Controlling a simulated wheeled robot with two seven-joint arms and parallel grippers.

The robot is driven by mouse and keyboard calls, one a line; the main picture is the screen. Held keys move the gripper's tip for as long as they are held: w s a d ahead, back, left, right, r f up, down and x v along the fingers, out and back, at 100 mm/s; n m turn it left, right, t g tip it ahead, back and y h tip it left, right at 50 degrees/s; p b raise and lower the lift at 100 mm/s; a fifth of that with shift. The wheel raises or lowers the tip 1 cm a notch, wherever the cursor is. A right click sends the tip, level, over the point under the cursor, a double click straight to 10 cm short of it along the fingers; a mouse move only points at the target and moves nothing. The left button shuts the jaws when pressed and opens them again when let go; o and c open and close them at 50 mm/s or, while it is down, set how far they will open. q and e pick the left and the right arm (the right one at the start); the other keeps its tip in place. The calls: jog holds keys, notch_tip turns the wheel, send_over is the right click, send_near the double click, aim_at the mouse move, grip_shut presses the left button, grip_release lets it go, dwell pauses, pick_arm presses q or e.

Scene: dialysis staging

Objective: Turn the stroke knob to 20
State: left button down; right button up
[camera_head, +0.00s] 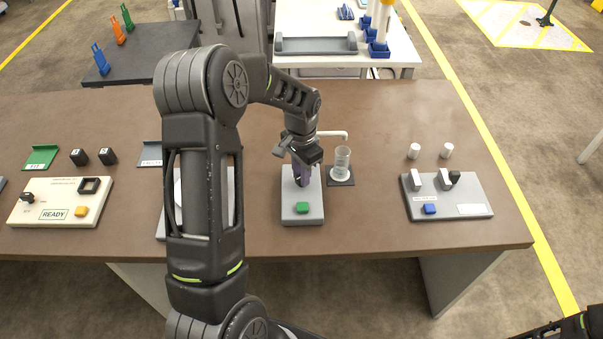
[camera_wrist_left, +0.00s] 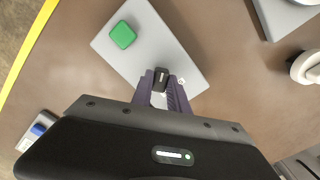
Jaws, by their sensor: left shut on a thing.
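The stroke knob (camera_wrist_left: 161,77) is a small black knob with a pale mark, on a grey base plate (camera_wrist_left: 177,44) that also carries a green button (camera_wrist_left: 122,35). My left gripper (camera_wrist_left: 160,91) has its purple fingers on either side of the knob and is shut on it. In the head view the left gripper (camera_head: 303,172) reaches down to the same grey base (camera_head: 302,214), behind its green button (camera_head: 302,207), and hides the knob. The scale markings beside the knob are too small to read.
A glass beaker (camera_head: 342,160) stands on a dark pad right of the base, under a white spout (camera_head: 333,134). A grey panel (camera_head: 465,206) with a blue button lies further right. A cream READY panel (camera_head: 105,207) is at left. The brown table (camera_head: 365,225) is bare in front.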

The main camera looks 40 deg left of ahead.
pick_arm(q)
jog(key=shift+n+b, duration=0.35)
jog(key=shift+n, duration=0.05)
jog(key=shift+f+n+b, duration=0.1)
jog(key=shift+n+b, duration=0.25)
jog(key=shift+n, duration=0.15)
jog(key=n+b, duration=0.1)
jog(key=n, duration=0.2)
jog(key=n+b, duration=0.1)
jog(key=n, duration=0.1)
jog(key=shift+n, duration=0.4)
jog(key=shift+n+b, duration=0.35)
jog(key=shift+n, duration=1.15)
jog(key=c, duration=1.3)
grip_release()
